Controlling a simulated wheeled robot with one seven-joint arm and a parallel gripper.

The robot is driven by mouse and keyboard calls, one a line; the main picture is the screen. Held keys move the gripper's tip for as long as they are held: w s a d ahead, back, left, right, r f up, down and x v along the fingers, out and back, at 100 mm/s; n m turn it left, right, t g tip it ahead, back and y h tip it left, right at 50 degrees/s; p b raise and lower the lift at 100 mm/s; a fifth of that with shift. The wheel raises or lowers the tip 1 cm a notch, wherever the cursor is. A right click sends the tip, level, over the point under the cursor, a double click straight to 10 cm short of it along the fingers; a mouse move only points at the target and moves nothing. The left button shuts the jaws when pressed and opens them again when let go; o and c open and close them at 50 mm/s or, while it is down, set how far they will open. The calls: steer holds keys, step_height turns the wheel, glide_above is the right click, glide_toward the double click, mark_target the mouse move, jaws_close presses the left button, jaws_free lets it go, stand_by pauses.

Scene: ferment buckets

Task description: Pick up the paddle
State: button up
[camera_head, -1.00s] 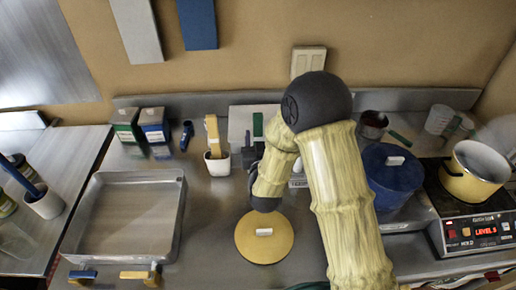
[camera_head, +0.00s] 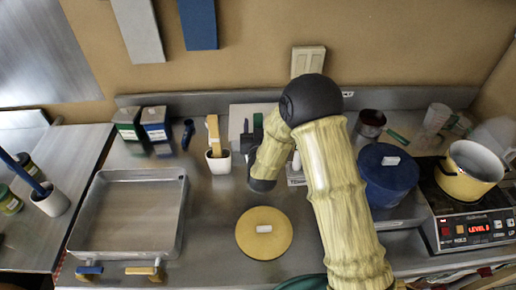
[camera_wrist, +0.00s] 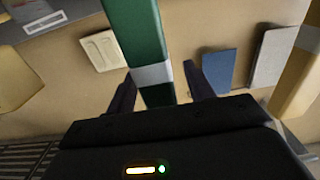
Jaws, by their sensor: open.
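A green bar with a pale band (camera_wrist: 150,72), which looks like a paddle handle, stands between the two fingers of my gripper (camera_wrist: 160,88) in the wrist view. The fingers are apart, with a gap at least on the right side. In the head view my gripper (camera_head: 250,138) is at the back of the counter, and the green handle top (camera_head: 258,121) shows just beyond it. The lower part of the green handle is hidden. A wooden-coloured handle (camera_head: 213,128) stands in a white cup to the left; it also shows at the right of the wrist view (camera_wrist: 300,70).
A yellow lid (camera_head: 264,245) lies in front of my arm. A metal tray (camera_head: 181,215) and two cartons (camera_head: 154,122) are to the left. A lidded blue bucket (camera_head: 388,180) and a yellow pot (camera_head: 468,183) on a hotplate are to the right.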

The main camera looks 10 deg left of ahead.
steer(key=shift+c, duration=0.2)
steer(key=c, duration=1)
steer(key=shift+c, duration=0.2)
steer(key=shift+r, duration=0.15)
step_height(320, 180, up, 18)
steer(key=b, duration=0.2)
stand_by(0.5)
